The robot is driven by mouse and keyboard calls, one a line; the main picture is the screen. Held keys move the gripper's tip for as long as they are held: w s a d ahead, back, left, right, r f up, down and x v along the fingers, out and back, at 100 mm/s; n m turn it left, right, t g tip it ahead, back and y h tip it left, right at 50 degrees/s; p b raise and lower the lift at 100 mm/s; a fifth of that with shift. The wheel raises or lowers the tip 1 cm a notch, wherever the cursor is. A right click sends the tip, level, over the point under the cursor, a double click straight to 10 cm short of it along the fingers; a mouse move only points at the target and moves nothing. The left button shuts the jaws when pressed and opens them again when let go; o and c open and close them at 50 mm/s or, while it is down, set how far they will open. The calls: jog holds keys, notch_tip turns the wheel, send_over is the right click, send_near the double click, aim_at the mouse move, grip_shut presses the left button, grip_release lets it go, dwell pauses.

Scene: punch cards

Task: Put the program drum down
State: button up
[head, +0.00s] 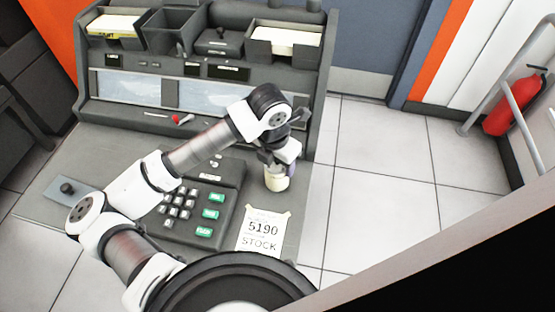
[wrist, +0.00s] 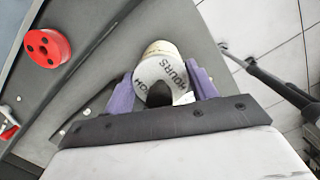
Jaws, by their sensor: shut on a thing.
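The program drum (wrist: 160,72) is a short cream cylinder with dark lettering, "HOURS" among it, on its top face and a dark knob at its middle. My gripper (wrist: 162,88) is shut on it, with one purple finger on each side. In the head view the drum (head: 277,182) hangs under my gripper (head: 279,160) at the right part of the grey desk, right of the keypad. Its underside is hidden, so I cannot tell whether it touches the desk.
A keypad (head: 193,207) with green keys and a paper sign reading "5190 STOCK" (head: 263,232) lie on the desk. A red round object (wrist: 47,47) shows at left in the wrist view. The desk's right edge is close to the drum, with tiled floor (head: 380,190) beyond. Card trays stand at the back.

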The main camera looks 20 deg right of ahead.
jog(key=shift+f, duration=0.15)
jog(key=o, duration=1.2)
jog(key=r, duration=0.4)
jog(key=a+r, duration=0.1)
jog(key=r, duration=0.3)
jog(key=r+b, duration=0.1)
jog(key=r, duration=0.3)
jog(key=shift+s+a+r, duration=0.15)
jog(key=shift+s, duration=0.25)
